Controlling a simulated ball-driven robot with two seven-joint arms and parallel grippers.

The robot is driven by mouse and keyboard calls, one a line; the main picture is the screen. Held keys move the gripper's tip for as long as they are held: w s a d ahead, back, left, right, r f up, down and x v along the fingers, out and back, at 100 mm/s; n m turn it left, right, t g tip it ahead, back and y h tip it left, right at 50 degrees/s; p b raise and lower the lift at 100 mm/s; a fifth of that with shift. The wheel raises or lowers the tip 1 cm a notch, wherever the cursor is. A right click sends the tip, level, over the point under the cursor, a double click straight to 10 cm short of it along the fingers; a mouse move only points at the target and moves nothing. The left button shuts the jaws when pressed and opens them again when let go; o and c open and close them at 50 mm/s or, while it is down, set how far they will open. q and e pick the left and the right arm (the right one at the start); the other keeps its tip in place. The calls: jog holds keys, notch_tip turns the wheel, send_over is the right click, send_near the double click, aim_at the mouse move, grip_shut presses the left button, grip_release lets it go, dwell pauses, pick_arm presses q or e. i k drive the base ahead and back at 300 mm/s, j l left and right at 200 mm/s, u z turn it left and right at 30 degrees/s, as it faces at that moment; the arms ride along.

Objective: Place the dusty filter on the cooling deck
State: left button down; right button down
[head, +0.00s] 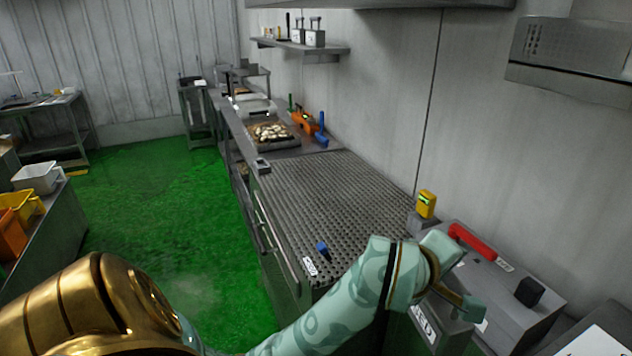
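The perforated metal top of the long counter (335,195), which looks like the cooling deck, is mostly bare. A small blue-and-black object (322,249) sits near its front end. I cannot make out a dusty filter anywhere. My teal patterned arm comes in from the lower left, past a gold joint, and crosses the counter's near end. I take it as my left arm. Its end, with the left gripper (462,302), is over the grey machine at right. The fingers are too unclear to tell whether they are open or hold anything. My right gripper is not in view.
A grey machine (520,305) with a red handle (472,242) and black knob stands at right. A yellow device (426,204) is by the wall. A tray of pale pieces (270,132) lies farther along the counter. Bins (12,232) stand at left. Green floor (155,200) is open.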

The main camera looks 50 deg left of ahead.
aim_at(325, 198)
jog(key=j+z, duration=0.1)
jog(key=j, duration=0.45)
jog(key=k+j+z, duration=0.1)
jog(key=j, duration=0.4)
jog(key=k+j+z, duration=0.1)
jog(key=j, duration=0.45)
jog(key=j+z, duration=0.1)
jog(key=j, duration=0.45)
jog(key=k+j+z, duration=0.1)
jog(key=j, duration=0.4)
jog(key=i+j, duration=0.15)
jog(key=j, duration=0.15)
jog(key=i+j+z, duration=0.15)
jog(key=j, duration=0.15)
jog(key=i+j, duration=0.15)
jog(key=j, duration=0.15)
jog(key=i+j+z, duration=0.1)
jog(key=j, duration=0.25)
